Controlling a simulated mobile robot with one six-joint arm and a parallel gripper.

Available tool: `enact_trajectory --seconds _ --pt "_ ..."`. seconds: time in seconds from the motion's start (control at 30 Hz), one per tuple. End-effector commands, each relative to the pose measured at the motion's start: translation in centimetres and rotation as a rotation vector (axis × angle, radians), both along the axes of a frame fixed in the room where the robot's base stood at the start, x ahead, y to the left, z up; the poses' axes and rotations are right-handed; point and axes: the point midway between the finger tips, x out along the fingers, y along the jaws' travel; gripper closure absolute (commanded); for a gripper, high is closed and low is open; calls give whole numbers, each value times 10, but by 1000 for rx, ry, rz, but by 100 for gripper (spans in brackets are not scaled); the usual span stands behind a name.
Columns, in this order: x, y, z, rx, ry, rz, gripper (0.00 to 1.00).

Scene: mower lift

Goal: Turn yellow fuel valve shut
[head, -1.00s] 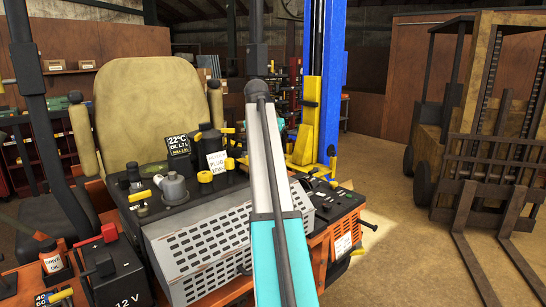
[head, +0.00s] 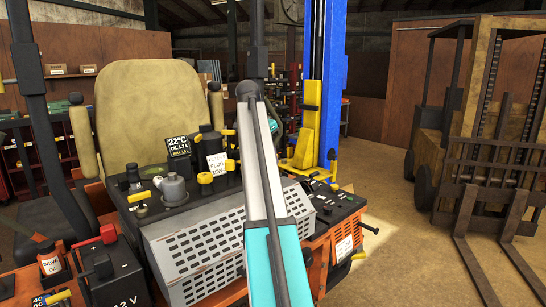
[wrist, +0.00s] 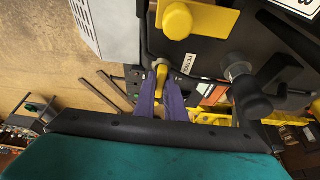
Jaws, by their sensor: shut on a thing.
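In the wrist view, the yellow fuel valve handle (wrist: 161,70) is a small yellow lever on a dark panel, beside a small white label. My gripper (wrist: 161,92), with purple fingers, is shut on this lever from below in the picture. The fingers hide part of the lever. In the head view my arm crosses the middle of the picture, and neither my gripper nor the held valve can be made out behind it.
A larger yellow knob (wrist: 177,20) and a black knob (wrist: 250,101) sit close to the lever. The mower has a perforated grey cover (head: 195,250), a seat (head: 160,115) and several small fittings. A forklift (head: 480,130) stands right; floor between is clear.

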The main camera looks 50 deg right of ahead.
Motion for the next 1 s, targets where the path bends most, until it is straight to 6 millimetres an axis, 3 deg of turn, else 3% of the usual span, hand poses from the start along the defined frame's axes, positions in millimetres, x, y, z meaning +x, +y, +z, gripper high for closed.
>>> enact_trajectory --seconds 0.1,0.13,0.23,0.67,1.0 --pt "-2 -1 -1 1 3 -5 100" --pt "-2 -1 -1 1 3 -5 85" --pt "-2 -1 -1 1 3 -3 71" --pt "0 1 2 1 1 0 71" --pt "2 13 32 0 0 0 71"
